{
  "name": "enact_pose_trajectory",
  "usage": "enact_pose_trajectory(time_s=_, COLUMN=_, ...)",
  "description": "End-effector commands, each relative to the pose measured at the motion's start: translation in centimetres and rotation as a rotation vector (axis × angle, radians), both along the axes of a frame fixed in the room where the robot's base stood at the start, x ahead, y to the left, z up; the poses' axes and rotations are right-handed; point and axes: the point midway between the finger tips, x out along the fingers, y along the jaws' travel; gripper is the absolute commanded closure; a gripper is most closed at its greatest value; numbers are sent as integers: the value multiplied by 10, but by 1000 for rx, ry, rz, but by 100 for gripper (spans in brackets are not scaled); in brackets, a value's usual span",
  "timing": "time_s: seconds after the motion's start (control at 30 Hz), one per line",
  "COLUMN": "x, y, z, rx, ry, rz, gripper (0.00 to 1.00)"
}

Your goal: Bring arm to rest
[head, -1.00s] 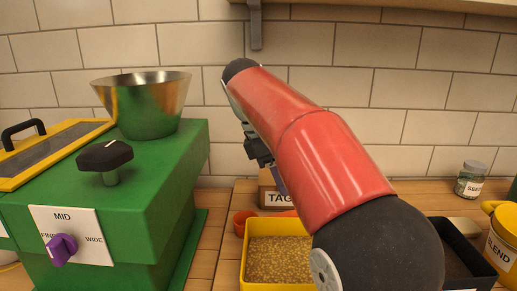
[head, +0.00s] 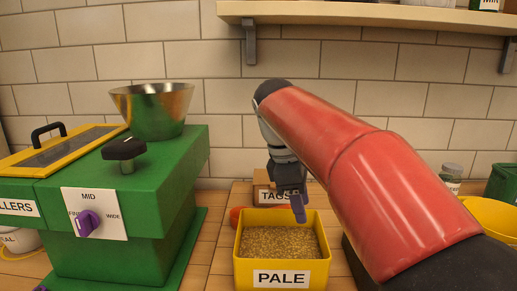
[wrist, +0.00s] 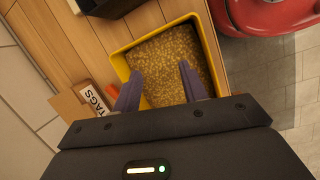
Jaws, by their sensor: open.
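My gripper (head: 298,206) hangs above the back right part of the yellow PALE bin (head: 281,280), in front of the TAGS box. In the wrist view its two purple fingers (wrist: 158,88) are spread apart, with nothing between them but the view of the grain below. The gripper is open and empty. My red arm reaches in from the lower right and bends down at the wrist. The pale grain (head: 278,242) fills the bin and looks undisturbed.
A green mill (head: 165,170) with a metal hopper (head: 152,110) stands at the left. The TAGS box (head: 264,188) and an orange item (head: 236,215) sit behind the bin. A shelf (head: 350,16) overhangs the back wall. A jar (head: 452,172) and yellow container (head: 492,217) stand at the right.

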Motion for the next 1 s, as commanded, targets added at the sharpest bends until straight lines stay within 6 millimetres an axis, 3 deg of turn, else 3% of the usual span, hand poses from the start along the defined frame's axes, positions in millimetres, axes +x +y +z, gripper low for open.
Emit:
enact_pose_trajectory(time_s=0.17, x=-25, y=-22, z=-8, rx=76, ry=-85, rz=-152, gripper=57)
enact_pose_trajectory(time_s=0.37, x=-71, y=-48, z=-32, rx=208, ry=-221, rz=-421, gripper=57)
enact_pose_trajectory(time_s=0.6, x=-147, y=-67, z=-92, rx=427, ry=-427, rz=-894, gripper=57)
enact_pose_trajectory(time_s=0.7, x=-168, y=-69, z=-117, rx=498, ry=-490, rz=-1052, gripper=57)
enact_pose_trajectory(time_s=0.83, x=-184, y=-70, z=-138, rx=556, ry=-539, rz=-1181, gripper=57)
enact_pose_trajectory(time_s=1.0, x=-189, y=-71, z=-147, rx=578, ry=-555, rz=-1232, gripper=57)
